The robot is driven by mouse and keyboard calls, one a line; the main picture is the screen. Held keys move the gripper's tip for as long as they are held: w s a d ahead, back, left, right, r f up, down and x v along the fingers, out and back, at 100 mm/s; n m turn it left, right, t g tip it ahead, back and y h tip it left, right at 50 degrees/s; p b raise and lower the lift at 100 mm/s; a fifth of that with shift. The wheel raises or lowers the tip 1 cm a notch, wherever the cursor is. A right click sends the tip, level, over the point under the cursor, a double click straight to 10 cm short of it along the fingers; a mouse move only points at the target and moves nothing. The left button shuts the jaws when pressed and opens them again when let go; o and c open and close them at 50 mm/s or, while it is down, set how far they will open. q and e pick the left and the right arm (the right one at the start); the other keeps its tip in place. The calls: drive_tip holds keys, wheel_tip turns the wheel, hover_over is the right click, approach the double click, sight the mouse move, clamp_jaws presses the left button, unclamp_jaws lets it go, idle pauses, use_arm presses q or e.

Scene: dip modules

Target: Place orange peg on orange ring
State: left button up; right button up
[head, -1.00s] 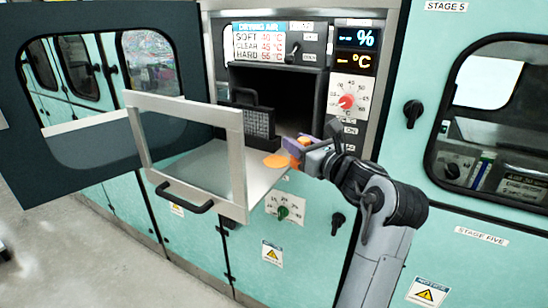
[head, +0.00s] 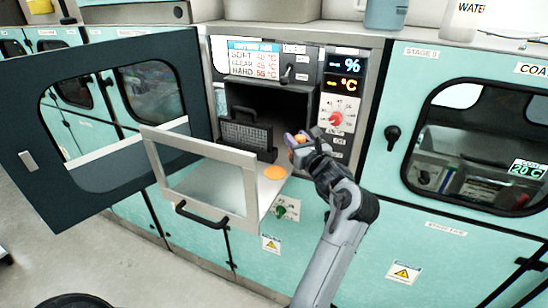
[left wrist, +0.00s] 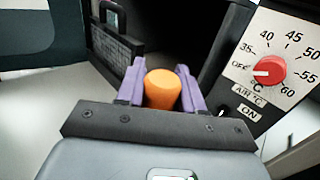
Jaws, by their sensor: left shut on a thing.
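The orange ring (head: 275,173) shows as a flat orange disc on the right part of the pulled-out drawer tray; whether it has a hole is too small to tell. My left gripper (head: 296,140) is shut on the orange peg (head: 300,138), above and to the right of the ring, in front of the oven opening. In the left wrist view the orange peg (left wrist: 162,90) stands between the purple fingers (left wrist: 162,88), its rounded top showing and its lower part hidden. The ring is not visible in the wrist view. My right gripper is not in view.
The drawer (head: 205,152) has a raised clear front panel with a black handle (head: 194,214). A dark mesh rack (head: 246,136) stands at the tray's back. A control panel with a red knob (head: 336,118) is close right of the gripper. An open door (head: 95,180) stands at left.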

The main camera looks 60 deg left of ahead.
use_arm(q)
drive_tip(key=s+a+f, duration=0.1)
drive_tip(key=a, duration=0.1)
drive_tip(key=s+a+f, duration=0.1)
drive_tip(key=a+f, duration=0.1)
drive_tip(key=a, duration=0.1)
drive_tip(key=s+a+f, duration=0.1)
drive_tip(key=a, duration=0.1)
drive_tip(key=shift+s+a+f+p, duration=0.15)
drive_tip(key=shift+s+f+p, duration=0.05)
drive_tip(key=shift+f+p, duration=0.15)
drive_tip(key=shift+f, duration=1.95)
drive_tip(key=shift+f, duration=0.1)
drive_tip(key=shift+f, duration=0.1)
drive_tip(key=o, duration=1.1)
